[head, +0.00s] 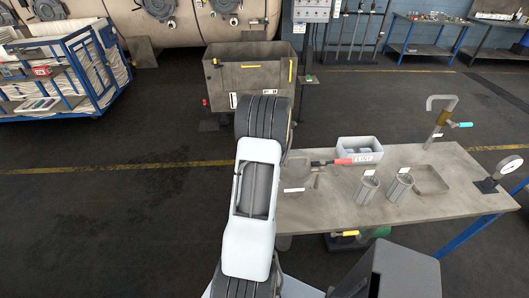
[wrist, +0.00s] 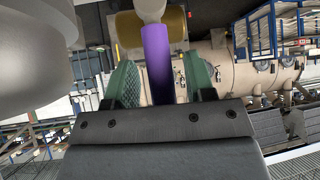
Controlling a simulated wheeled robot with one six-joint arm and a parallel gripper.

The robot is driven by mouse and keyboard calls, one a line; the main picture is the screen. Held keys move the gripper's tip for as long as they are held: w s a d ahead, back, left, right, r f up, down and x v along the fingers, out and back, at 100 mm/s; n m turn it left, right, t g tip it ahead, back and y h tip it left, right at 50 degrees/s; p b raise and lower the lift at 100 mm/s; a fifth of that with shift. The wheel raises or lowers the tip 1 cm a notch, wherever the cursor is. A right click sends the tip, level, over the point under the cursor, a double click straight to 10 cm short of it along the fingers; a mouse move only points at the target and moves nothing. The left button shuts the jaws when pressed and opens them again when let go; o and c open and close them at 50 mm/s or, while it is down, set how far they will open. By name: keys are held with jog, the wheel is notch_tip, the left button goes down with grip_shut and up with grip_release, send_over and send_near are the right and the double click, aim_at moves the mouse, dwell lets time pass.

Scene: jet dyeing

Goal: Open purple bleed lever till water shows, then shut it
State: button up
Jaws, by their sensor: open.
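The purple bleed lever (wrist: 158,62) shows in the wrist view as a straight purple grip on a pale fitting (wrist: 150,10). My gripper (wrist: 160,78) is open, with one green finger pad on each side of the lever. Gaps show between the lever and both pads, so they look apart from it. The lever's lower end is hidden behind the gripper body. In the head view my arm hides the gripper, and the purple lever cannot be seen. I see no flowing water in either view.
A workbench (head: 320,213) at right holds a red-handled tool (head: 332,162), a grey bin (head: 360,150), metal cups, a tray, a gauge (head: 511,165) and a cyan-handled tap (head: 460,124). A grey tank (head: 250,80) stands ahead. A blue cart (head: 95,70) is at left. Floor at left is clear.

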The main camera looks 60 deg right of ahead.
jog(key=shift+r, duration=0.1)
jog(key=v, duration=1.3)
jog(key=shift+s+a+r+p, duration=0.15)
jog(key=shift+s+a+p, duration=0.1)
jog(key=shift+p, duration=0.15)
